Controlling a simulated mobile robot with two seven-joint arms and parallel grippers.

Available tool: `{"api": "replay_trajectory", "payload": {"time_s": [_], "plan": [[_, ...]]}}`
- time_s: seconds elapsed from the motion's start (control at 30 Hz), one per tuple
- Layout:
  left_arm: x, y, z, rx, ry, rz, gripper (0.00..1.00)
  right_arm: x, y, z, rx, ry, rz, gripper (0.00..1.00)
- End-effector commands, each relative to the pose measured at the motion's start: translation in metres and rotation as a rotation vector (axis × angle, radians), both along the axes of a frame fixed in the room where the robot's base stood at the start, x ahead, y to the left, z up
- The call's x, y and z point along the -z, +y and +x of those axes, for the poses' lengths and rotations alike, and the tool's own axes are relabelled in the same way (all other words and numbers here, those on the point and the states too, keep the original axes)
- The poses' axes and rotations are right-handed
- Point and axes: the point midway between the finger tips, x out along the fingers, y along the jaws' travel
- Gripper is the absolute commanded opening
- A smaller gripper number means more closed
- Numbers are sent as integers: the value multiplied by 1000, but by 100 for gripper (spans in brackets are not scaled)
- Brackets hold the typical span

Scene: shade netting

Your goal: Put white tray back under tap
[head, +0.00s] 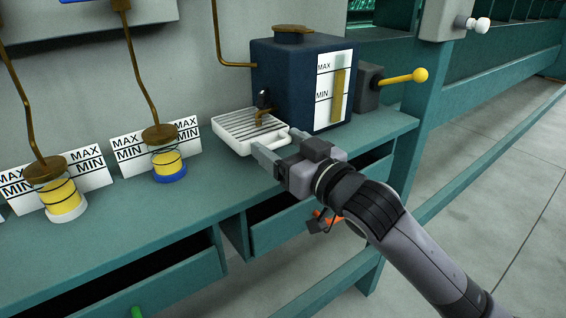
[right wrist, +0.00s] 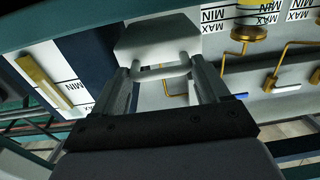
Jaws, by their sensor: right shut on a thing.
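The white tray (head: 238,126) has a slatted top and a handle at its near right side. It is at the front of the dark blue tank (head: 285,75), and the small brass tap (head: 263,112) shows over its right part. I cannot tell whether the tray rests fully on the bench. My right gripper (head: 268,153) is shut on the tray's handle. In the right wrist view the tray (right wrist: 155,38) shows its plain underside or side beyond the fingers (right wrist: 162,72), with the handle between them. My left gripper is not in view.
Two yellow-filled glass cups (head: 168,163) (head: 63,200) with MAX/MIN cards stand to the left on the green bench (head: 150,220). Open drawers (head: 150,275) lie below the bench front. The bench between tray and cups is clear.

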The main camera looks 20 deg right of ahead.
Motion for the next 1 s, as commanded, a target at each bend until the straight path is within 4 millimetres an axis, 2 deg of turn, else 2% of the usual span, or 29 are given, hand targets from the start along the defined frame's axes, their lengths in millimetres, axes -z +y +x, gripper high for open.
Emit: {"api": "replay_trajectory", "payload": {"time_s": [0.03,0.17,0.4,0.57,0.6,0.63,0.67,1.0], "plan": [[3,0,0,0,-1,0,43,13,0,-1,1,5,-1,26],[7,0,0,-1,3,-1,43,33,-1,-1,1,3,0,26],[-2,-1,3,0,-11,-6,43,34,-1,-1,0,-1,0,26],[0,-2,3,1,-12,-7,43,38,-1,-1,0,0,1,26],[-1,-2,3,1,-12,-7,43,38,-1,-1,0,1,1,88],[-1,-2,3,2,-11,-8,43,38,-1,-1,0,2,0,97],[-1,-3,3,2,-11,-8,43,38,-1,-1,0,2,0,100],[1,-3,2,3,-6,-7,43,36,-2,-4,1,3,0,100]]}}
